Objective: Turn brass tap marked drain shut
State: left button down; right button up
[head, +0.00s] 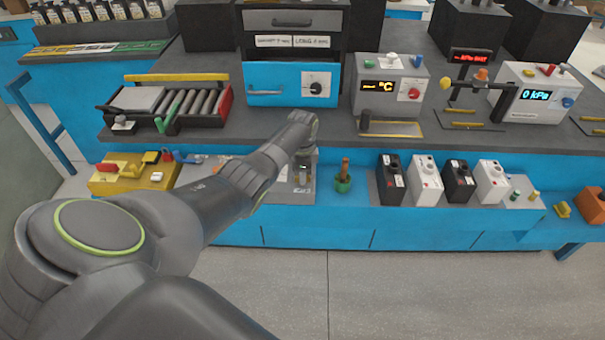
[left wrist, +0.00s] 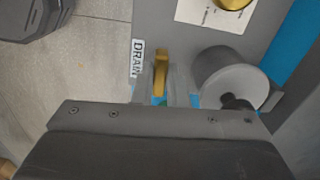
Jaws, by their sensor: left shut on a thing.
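In the left wrist view the brass tap (left wrist: 161,72) shows as a narrow upright yellow handle beside a white label reading DRAIN (left wrist: 136,58). My left gripper (left wrist: 161,90) is around the handle, one pale finger on each side, and is shut on it. In the head view my left gripper (head: 303,178) points down at the low front shelf; the tap is hidden there behind my arm and gripper. The right gripper is in neither view.
A grey cylinder (left wrist: 230,75) stands close right of the tap. A brass round part (left wrist: 232,3) is beyond it by a white card (left wrist: 208,14). In the head view a green-based object (head: 343,183) and several battery-like boxes (head: 425,178) stand right of my gripper.

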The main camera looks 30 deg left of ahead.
pick_arm(q)
jog(key=shift+w+r+m, duration=0.15)
jog(key=shift+m, duration=0.45)
jog(key=c, duration=1.4)
grip_release()
jog(key=shift+c, duration=0.2)
notch_tip(320, 180, up, 17)
jog(key=shift+r, duration=0.15)
